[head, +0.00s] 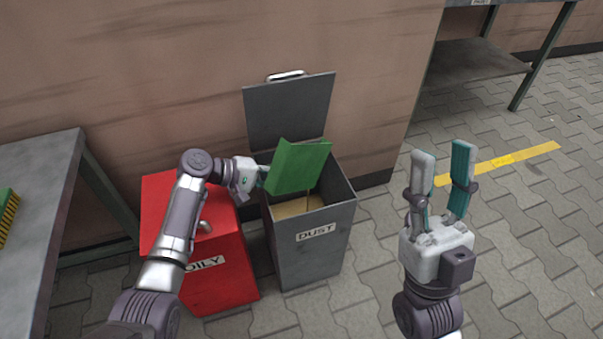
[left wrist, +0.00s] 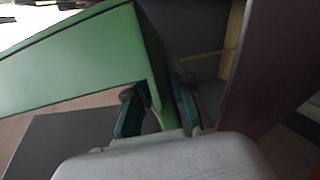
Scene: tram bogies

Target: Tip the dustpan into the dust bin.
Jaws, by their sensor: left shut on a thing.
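The green dustpan (head: 298,166) is tilted over the open top of the grey dust bin (head: 308,248), which is labelled DUST. My left gripper (head: 262,178) is shut on the dustpan at its left side. In the left wrist view the dustpan (left wrist: 80,62) fills the upper left, with the gripper's fingers (left wrist: 160,108) at its edge. The bin's lid (head: 290,108) stands open against the wall. Tan material (head: 298,206) shows inside the bin below the dustpan. My right gripper (head: 440,185) is open and empty, to the right of the bin.
A red bin (head: 228,268) labelled OILY stands directly left of the dust bin, under my left arm. A grey table (head: 40,190) is at the left, with a green and yellow brush-like thing (head: 8,215) on it. A shelf unit (head: 470,70) stands at the back right. Paved floor at right is clear.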

